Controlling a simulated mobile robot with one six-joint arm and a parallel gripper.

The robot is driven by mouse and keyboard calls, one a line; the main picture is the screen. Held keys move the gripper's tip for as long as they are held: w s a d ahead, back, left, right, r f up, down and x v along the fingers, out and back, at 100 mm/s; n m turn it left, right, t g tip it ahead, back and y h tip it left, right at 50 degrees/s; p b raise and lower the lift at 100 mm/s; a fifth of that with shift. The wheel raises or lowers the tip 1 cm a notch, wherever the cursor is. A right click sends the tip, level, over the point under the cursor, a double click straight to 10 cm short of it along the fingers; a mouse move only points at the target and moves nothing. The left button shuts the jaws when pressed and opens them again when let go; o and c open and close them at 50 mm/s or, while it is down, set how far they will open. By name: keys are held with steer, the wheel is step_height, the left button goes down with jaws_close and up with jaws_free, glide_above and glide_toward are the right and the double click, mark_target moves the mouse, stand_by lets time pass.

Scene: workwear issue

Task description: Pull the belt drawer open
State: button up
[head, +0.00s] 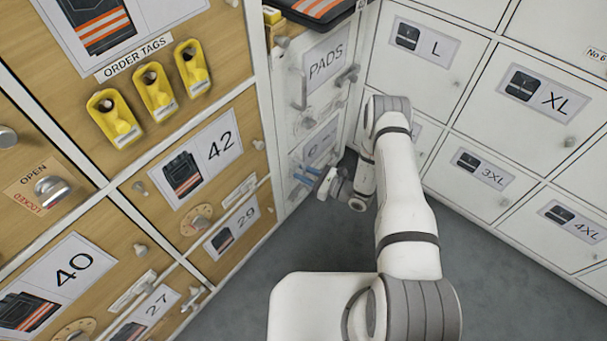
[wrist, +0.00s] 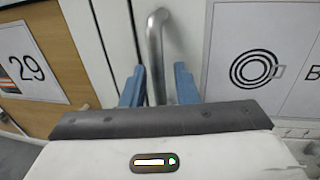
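The belt drawer (head: 318,142) is the pale front below the PADS drawer; its label (wrist: 258,70) shows a coiled belt and the letter B at the frame's edge. It looks closed. Its upright metal bar handle (wrist: 155,50) stands at the drawer's left side. My gripper (wrist: 159,85) has its two blue fingers on either side of this handle. Slim gaps show between the bar and the fingers, so it looks open around the bar rather than clamped. In the head view my gripper (head: 306,172) is small and partly hides the drawer's lower part.
The PADS drawer (head: 325,67) with its own bar handle is just above. Wooden lockers (head: 228,190) with knobs and dials stand left, white lockers (head: 483,168) right. My arm reaches into the corner between them. Grey floor (head: 310,240) is clear in front.

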jaws_close()
stand_by(0.3)
steer(key=shift+a, duration=0.15)
